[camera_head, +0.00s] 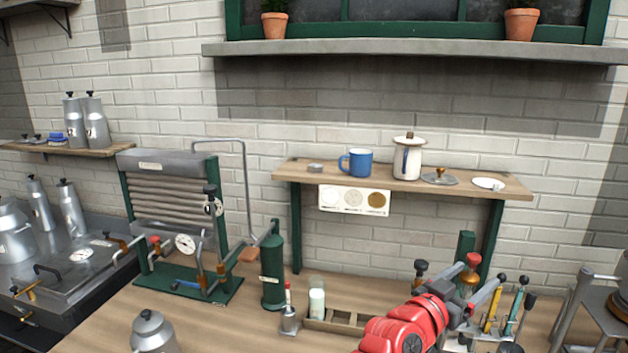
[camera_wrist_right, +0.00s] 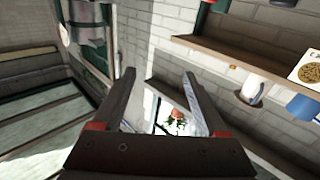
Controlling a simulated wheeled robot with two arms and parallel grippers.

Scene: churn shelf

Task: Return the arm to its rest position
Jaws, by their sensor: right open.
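My right arm (camera_head: 408,328), red and black, reaches in from the bottom right of the head view, over the wooden bench. In the right wrist view my right gripper (camera_wrist_right: 158,74) is open, its two dark fingers spread with nothing between them. My left gripper is not in view.
Upright tools (camera_head: 515,305) and a red-topped knob stand close to my right arm. The wall shelf (camera_head: 455,183) holds a blue mug (camera_head: 357,162), a cream pot (camera_head: 407,160) and a lid. A green cylinder (camera_head: 272,270) and a tray (camera_head: 340,321) stand left of the arm.

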